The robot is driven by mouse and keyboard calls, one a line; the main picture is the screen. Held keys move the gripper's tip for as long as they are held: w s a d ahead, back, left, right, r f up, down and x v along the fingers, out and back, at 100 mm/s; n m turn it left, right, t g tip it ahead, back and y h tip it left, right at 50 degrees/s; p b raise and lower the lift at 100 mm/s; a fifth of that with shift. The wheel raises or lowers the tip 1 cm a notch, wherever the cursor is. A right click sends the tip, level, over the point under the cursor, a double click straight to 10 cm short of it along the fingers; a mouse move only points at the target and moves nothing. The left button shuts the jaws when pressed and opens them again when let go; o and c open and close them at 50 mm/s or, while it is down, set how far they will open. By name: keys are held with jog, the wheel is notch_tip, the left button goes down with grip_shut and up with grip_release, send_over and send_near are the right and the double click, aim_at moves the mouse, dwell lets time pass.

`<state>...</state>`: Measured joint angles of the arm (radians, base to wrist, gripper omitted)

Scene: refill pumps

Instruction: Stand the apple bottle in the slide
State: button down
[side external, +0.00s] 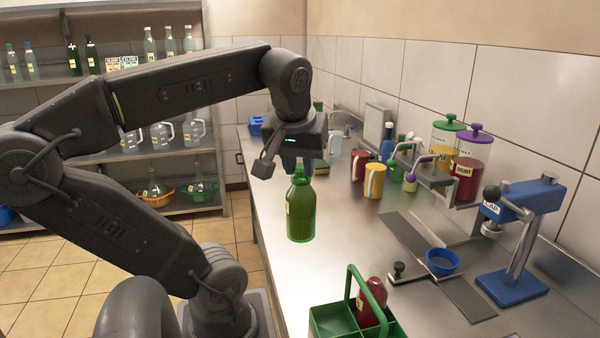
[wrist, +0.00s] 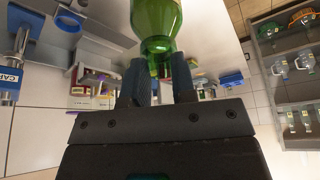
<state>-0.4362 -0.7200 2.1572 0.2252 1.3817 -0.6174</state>
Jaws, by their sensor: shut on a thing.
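My gripper (side external: 299,168) is shut on the neck of a green bottle (side external: 301,212), which hangs upright below it over the left part of the steel counter. The bottle has a pale label whose words I cannot read, and it appears filled. In the wrist view the bottle (wrist: 157,18) sits between the two fingers (wrist: 157,78). The slide looks to be the dark flat rail (side external: 405,232) on the counter, right of the bottle. A blue ring cup (side external: 442,261) sits on it, with a small black-knobbed clamp (side external: 398,268) beside it. The bottle is apart from the rail.
A blue capping press (side external: 515,285) stands right of the rail. A green carrier (side external: 330,318) with a tall handle and a red bottle (side external: 372,305) is at the front. Dispenser jars (side external: 468,175) and mugs (side external: 374,183) line the back. The counter between bottle and rail is clear.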

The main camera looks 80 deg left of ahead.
jog(key=shift+r, duration=0.2)
jog(key=shift+w, duration=0.1)
jog(key=shift+w+a+r, duration=0.1)
jog(key=shift+w, duration=0.15)
jog(key=w+a+f+m+t, duration=0.1)
jog(key=w+f+m, duration=0.1)
jog(key=w, duration=1.1)
jog(key=w+f+m, duration=0.1)
jog(key=w+f, duration=0.1)
jog(key=w, duration=1.2)
jog(key=w+d+f+m+h, duration=0.1)
jog(key=w+d+f, duration=0.1)
jog(key=w+f, duration=0.6)
jog(key=shift+d+f+m, duration=0.15)
jog(key=shift+f+m, duration=0.15)
jog(key=shift+f, duration=0.05)
jog(key=shift+w, duration=0.1)
